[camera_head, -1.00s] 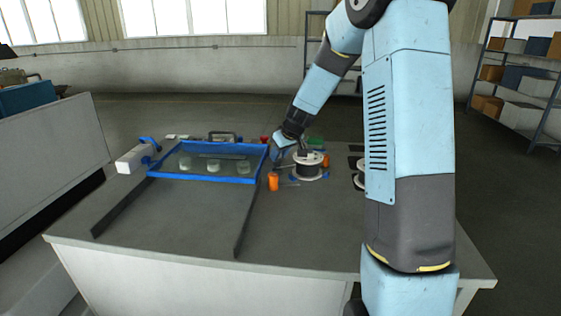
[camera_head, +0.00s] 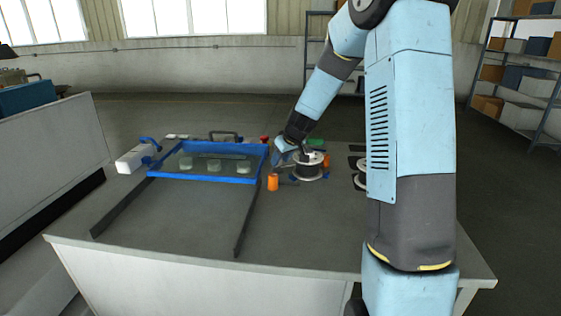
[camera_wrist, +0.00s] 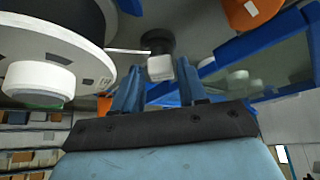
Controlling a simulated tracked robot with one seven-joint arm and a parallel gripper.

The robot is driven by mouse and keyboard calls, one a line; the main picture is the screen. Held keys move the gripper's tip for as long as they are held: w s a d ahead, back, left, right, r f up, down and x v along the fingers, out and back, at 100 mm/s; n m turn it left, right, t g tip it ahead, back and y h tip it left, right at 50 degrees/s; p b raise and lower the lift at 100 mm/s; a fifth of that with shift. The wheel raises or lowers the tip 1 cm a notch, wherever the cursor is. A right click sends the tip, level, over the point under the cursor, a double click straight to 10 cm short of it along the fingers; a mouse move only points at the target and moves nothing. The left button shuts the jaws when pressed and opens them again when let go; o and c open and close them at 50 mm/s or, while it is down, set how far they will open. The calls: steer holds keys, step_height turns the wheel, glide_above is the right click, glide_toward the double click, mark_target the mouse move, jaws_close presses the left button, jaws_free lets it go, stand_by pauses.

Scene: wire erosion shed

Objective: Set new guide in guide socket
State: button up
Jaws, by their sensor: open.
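My gripper (camera_wrist: 158,66) is open, its two blue fingers apart in the wrist view. A small pale block (camera_wrist: 160,68) on a dark round part (camera_wrist: 157,42) shows between and just beyond the fingertips; it does not look gripped. I cannot tell whether this is the new guide or part of the guide socket. A thin pale rod or wire runs from it toward the white spool (camera_wrist: 45,38). In the head view my gripper (camera_head: 281,160) is low over the bench, between the blue-framed tank and the spool (camera_head: 308,166). The fingertips are too small there to make out.
A blue-framed clear tank (camera_head: 207,179) holding several pale pieces lies left of my gripper, with dark rails toward the bench front. An orange cylinder (camera_head: 272,183) stands close by, also in the wrist view (camera_wrist: 250,10). The bench front (camera_head: 185,220) is clear between the rails.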

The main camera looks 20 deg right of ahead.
steer(key=v, duration=1)
steer(key=s+a+r+m, duration=0.1)
steer(key=s+r, duration=0.2)
steer(key=s, duration=0.3)
steer(key=s+a+r+h, duration=0.1)
steer(key=s+a+r, duration=0.15)
steer(key=s, duration=0.35)
steer(key=s+a+r+m, duration=0.1)
steer(key=s+r, duration=0.3)
steer(key=s, duration=0.3)
steer(key=s+d+m+h, duration=0.1)
steer(key=s+m, duration=0.1)
steer(key=s, duration=1.5)
steer(key=shift+d+m, duration=0.3)
steer(key=shift+d, duration=0.05)
steer(key=shift+o, duration=0.3)
steer(key=shift+r, duration=0.1)
